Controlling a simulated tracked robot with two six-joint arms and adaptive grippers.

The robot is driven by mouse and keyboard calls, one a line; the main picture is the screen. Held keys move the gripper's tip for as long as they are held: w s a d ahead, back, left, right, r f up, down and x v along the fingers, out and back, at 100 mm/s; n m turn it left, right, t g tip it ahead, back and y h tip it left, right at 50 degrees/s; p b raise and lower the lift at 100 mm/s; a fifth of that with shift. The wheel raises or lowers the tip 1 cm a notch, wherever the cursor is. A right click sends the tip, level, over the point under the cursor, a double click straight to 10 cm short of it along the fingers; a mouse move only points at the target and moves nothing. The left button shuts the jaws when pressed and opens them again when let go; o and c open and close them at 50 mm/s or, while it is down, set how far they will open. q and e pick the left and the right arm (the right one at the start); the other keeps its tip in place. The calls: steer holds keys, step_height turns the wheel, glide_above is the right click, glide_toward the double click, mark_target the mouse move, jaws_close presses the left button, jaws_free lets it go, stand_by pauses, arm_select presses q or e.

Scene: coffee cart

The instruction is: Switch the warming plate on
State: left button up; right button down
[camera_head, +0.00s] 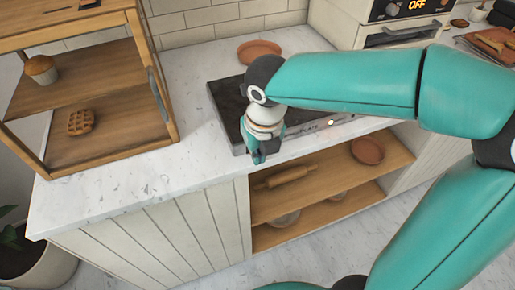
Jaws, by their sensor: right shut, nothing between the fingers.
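The warming plate (228,92) is a dark flat slab with a grey front edge, lying on the marble counter. Its front strip carries partly hidden lettering and a small glowing light (331,122) to the right. My right gripper (258,158) points down at the front edge of the plate, near the left part of the strip. It is shut and empty. The gripper and my right arm hide much of the plate and part of its front, so I cannot see a switch clearly. My left gripper is not in view.
A wooden shelf rack (110,85) with a muffin (41,69) and a waffle (81,122) stands at left. A terracotta dish (259,50) lies behind the plate. An oven (400,25) reading OFF stands back right. The counter's front left (120,185) is clear.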

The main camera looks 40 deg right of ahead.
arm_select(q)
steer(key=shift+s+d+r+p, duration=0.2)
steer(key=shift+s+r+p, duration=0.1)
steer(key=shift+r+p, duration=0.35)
arm_select(e)
steer(key=s+a+r, duration=0.1)
steer(key=s+r, duration=0.4)
steer(key=r, duration=0.4)
steer(key=shift+s+a, duration=0.15)
steer(key=shift+s, duration=0.2)
